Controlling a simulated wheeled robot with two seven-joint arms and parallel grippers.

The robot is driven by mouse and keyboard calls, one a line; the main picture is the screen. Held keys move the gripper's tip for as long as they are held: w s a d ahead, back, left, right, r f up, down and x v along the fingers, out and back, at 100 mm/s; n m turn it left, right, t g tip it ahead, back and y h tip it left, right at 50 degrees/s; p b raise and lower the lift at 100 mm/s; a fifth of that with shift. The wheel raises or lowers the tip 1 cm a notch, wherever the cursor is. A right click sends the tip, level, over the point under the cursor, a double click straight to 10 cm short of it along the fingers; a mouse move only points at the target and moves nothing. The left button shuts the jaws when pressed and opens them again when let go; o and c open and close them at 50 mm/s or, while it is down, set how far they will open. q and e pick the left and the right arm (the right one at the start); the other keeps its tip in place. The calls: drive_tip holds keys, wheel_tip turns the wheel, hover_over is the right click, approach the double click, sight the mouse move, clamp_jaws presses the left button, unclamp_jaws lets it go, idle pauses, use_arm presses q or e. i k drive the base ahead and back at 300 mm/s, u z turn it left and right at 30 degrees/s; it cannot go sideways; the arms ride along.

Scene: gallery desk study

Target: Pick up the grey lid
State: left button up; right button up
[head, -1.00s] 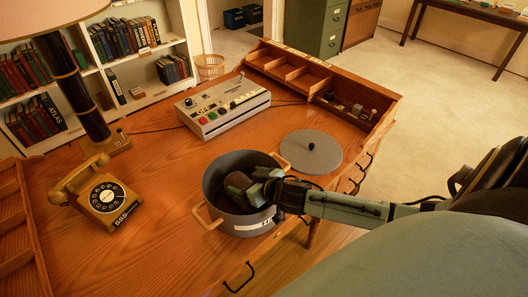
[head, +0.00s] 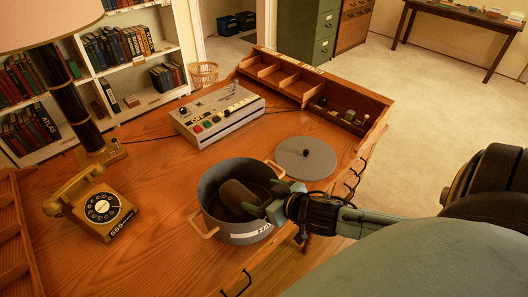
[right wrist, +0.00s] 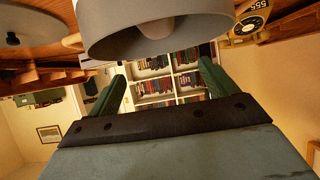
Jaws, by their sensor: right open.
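The grey lid (head: 306,158) is a flat round disc with a dark knob, lying on the desk behind and to the right of the pot. It also shows, partly cut off, at the upper left of the right wrist view (right wrist: 28,20). A grey pot (head: 250,231) with tan handles stands at the desk's front. A brown cylinder (head: 238,197) lies tilted inside it, its lower part hidden. My right gripper (head: 268,208) is at the pot's right rim, fingers apart and empty in the right wrist view (right wrist: 162,72). My left gripper is not in view.
A yellow rotary telephone (head: 100,207) and a lamp (head: 80,110) stand at the left. A control box with buttons (head: 218,115) sits at the back. A raised wooden organiser (head: 335,90) edges the desk behind the lid. The desk middle is clear.

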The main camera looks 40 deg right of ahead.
sight(302, 157)
drive_tip(key=z, duration=1.05)
